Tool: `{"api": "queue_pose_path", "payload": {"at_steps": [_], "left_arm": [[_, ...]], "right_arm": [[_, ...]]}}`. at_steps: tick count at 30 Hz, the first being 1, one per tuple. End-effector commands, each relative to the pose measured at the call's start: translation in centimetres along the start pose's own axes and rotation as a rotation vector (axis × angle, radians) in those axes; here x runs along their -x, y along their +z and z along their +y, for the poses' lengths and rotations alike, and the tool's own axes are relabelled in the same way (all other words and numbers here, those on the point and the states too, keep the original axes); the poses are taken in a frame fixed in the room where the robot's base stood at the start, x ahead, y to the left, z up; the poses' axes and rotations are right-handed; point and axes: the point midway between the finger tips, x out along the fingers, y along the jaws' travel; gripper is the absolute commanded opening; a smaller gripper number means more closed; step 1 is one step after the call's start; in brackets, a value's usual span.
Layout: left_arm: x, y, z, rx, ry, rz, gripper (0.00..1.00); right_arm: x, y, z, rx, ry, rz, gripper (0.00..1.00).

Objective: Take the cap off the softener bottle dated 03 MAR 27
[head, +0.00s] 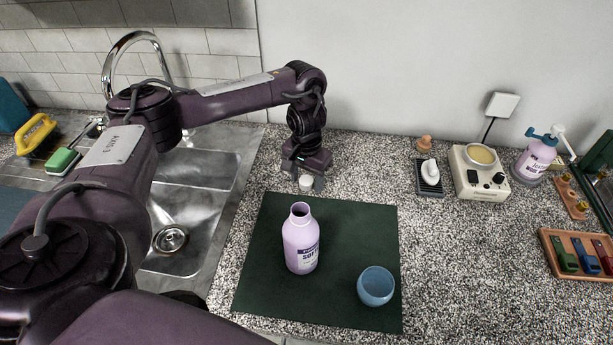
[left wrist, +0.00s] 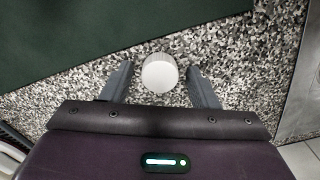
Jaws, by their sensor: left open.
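The lilac softener bottle (head: 301,240) stands upright on the dark green mat (head: 262,262), its neck open with no cap on it. Its label shows part of the word "SOFT"; I cannot read a date. A small white cap (head: 306,183) is at the counter behind the mat, apart from the bottle. My left gripper (head: 305,179) points down there, with its fingers open on either side of the cap. In the left wrist view the cap (left wrist: 160,73) lies between the two fingers, with gaps showing on both sides. My right gripper is not in view.
A blue cup (head: 376,286) stands at the mat's front right. A second lilac bottle with a pump (head: 536,157), a cream device (head: 480,172) and a tray of coloured clips (head: 582,255) are at right. The sink (head: 190,205) is at left. Counter right of the mat is clear.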

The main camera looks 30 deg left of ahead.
Motion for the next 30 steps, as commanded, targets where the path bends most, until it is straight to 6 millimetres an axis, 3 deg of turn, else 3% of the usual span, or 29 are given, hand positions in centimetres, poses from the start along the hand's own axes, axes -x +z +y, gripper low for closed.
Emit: {"api": "queue_pose_path", "payload": {"at_steps": [5,19,24,30], "left_arm": [[1.2,-0.1,0.0,-0.001,0.000,0.003,0.55],[10.3,-0.1,0.0,-0.001,-0.001,0.004,0.55],[11.9,-0.1,0.0,-0.002,0.000,0.002,0.55],[12.4,0.0,0.0,-0.001,0.000,0.000,0.55]], "right_arm": [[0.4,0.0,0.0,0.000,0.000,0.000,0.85],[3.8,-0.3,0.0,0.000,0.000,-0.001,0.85],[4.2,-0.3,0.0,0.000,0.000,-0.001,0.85],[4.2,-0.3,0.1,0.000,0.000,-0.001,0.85]]}}
